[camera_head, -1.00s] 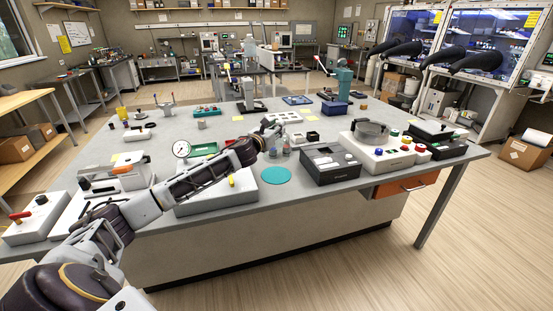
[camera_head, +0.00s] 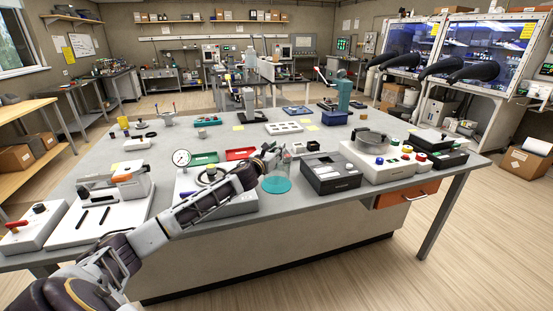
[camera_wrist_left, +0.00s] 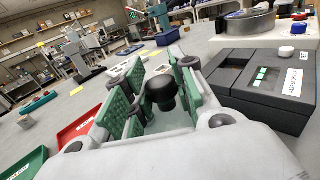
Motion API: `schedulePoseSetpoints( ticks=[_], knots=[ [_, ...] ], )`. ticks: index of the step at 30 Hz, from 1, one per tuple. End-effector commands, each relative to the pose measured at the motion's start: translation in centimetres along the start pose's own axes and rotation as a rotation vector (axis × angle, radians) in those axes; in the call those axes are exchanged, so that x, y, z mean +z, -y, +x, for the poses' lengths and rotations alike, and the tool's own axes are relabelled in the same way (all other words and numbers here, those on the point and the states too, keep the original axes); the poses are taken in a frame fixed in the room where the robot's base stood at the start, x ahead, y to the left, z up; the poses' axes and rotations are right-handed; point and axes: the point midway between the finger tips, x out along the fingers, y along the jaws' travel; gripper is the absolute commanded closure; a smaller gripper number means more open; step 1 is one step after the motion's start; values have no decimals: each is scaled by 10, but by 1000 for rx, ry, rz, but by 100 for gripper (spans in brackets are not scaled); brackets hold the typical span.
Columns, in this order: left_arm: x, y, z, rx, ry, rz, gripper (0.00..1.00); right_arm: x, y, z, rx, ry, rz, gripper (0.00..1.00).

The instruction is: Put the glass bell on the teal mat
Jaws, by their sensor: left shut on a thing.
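My left gripper (camera_head: 266,153) reaches across the bench from the left. In the left wrist view its green-padded fingers (camera_wrist_left: 150,95) are shut on the black knob (camera_wrist_left: 161,92) of the glass bell. The clear glass is faint, just below the fingers in the head view, over the back part of the round teal mat (camera_head: 277,187). I cannot tell whether its rim touches the mat. The mat lies flat near the bench's front edge, its front part bare. My right gripper is not in view.
A dark grey box (camera_head: 331,174) stands close right of the mat. A white unit with a dial gauge (camera_head: 181,158) stands left, partly behind my arm. Red (camera_head: 240,154) and green (camera_head: 204,158) trays lie behind. A white panel with coloured buttons (camera_head: 378,160) is farther right.

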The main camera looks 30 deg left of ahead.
Motion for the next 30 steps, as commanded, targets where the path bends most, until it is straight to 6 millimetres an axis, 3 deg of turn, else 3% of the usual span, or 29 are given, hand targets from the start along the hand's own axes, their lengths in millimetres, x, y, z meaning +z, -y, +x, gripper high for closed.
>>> schedulePoseSetpoints(
  ticks=[11, 27, 28, 30],
  knots=[
    [-31, 0, 0, -1, 0, -3, 100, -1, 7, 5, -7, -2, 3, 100],
    [-36, 0, 0, 0, 1, 1, 100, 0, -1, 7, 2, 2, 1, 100],
    [-37, 0, 0, 0, -1, 1, 71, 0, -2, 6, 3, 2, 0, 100],
    [-37, 0, 0, 0, -1, 0, 62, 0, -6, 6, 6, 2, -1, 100]
  ],
)
